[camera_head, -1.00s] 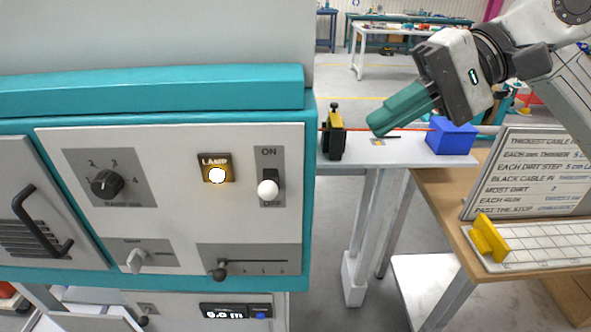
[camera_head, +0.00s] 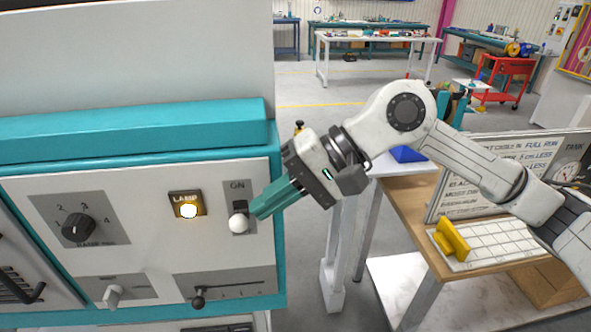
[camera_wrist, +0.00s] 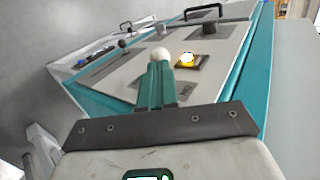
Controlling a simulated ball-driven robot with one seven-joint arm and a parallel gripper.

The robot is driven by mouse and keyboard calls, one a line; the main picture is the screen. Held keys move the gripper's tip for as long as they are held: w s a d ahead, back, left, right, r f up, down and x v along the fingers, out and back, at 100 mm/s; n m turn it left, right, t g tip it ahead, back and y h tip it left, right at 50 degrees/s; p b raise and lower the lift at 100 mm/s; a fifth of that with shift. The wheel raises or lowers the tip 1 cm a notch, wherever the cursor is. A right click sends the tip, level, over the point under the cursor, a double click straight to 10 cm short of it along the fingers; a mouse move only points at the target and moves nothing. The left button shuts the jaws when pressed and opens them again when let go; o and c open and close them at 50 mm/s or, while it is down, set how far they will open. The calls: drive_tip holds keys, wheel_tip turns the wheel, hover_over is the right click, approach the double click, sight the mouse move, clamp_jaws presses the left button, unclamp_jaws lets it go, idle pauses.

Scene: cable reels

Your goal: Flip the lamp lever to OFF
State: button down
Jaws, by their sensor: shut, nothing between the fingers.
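The lamp lever has a white ball knob (camera_head: 238,222) on a dark stem, on a grey plate with ON above. In the head view the knob sits low on the plate, over where OFF was lettered; its exact tilt is hard to judge. The lamp (camera_head: 188,210) to its left glows. My gripper (camera_head: 256,208) is shut, its teal fingers reaching in from the right, with tips close beside the knob. In the wrist view the knob (camera_wrist: 160,54) shows just beyond the fingertips (camera_wrist: 160,65); I cannot tell whether they touch.
A rotary dial (camera_head: 78,227) and a slider knob (camera_head: 198,299) share the panel. Right of the teal cabinet, a wooden table (camera_head: 405,200) holds a yellow block (camera_head: 452,240) and a sign board. A blue box (camera_head: 407,154) stands behind my arm.

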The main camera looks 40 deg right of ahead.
drive_tip(key=shift+w+a+f, duration=0.25)
drive_tip(key=shift+a+f, duration=0.15)
drive_tip(key=shift+a, duration=0.05)
drive_tip(key=shift+f+b, duration=0.25)
drive_tip(key=shift+b, duration=0.65)
drive_tip(key=shift+f+b, duration=0.1)
drive_tip(key=shift+b, duration=0.4)
drive_tip(key=shift+s+b, duration=0.1)
drive_tip(key=shift+b, duration=0.35)
